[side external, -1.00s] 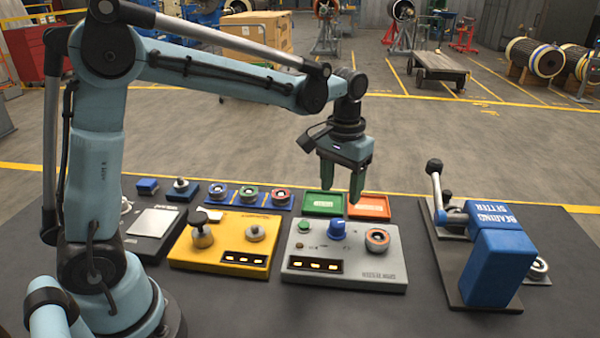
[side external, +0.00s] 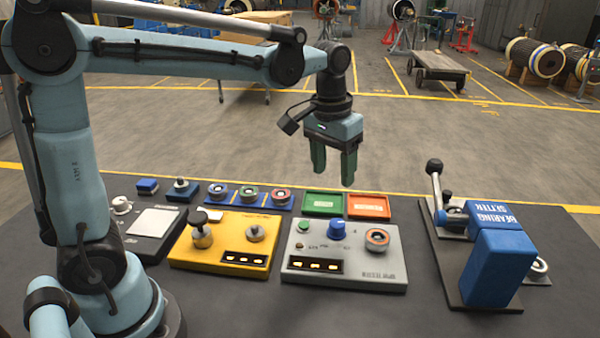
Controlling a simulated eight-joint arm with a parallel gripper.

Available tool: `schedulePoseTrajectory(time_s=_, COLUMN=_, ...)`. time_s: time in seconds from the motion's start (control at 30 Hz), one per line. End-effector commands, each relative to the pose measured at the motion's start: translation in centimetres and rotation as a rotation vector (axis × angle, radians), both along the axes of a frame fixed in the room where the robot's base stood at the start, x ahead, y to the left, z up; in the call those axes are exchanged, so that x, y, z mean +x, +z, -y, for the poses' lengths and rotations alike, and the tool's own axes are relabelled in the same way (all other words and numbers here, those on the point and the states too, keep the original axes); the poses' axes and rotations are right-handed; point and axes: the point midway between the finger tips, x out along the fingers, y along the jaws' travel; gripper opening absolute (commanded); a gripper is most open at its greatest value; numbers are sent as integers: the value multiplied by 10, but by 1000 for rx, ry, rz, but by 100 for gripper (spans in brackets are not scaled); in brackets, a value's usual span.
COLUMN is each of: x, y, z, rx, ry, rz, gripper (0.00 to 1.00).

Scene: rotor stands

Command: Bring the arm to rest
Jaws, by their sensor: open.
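My gripper (side external: 333,178) hangs above the back of the table, fingers pointing down, open and empty. It is in the air above and behind the green tray (side external: 308,208) and the orange tray (side external: 369,217), touching neither. My arm reaches across from the left of the picture, its upper links raised high over the table.
A grey tester box (side external: 345,280) with a blue knob and a ringed part, a yellow box (side external: 222,257) and a dark panel (side external: 150,238) stand in front. A blue bearing setter (side external: 497,270) with a lever is at right. Several ringed parts (side external: 248,194) line the back.

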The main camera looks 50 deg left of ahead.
Motion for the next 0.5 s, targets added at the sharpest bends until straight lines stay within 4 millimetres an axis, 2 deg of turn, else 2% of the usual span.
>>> schedulePoseTrajectory(time_s=0.03, x=-11, y=2, z=-2, rx=-1, ry=-8, rz=34, gripper=61)
schedulePoseTrajectory(time_s=0.27, x=-50, y=1, z=-9, rx=7, ry=-54, rz=207, gripper=61)
schedulePoseTrajectory(time_s=0.5, x=-87, y=-15, z=-14, rx=28, ry=-97, rz=383, gripper=61)
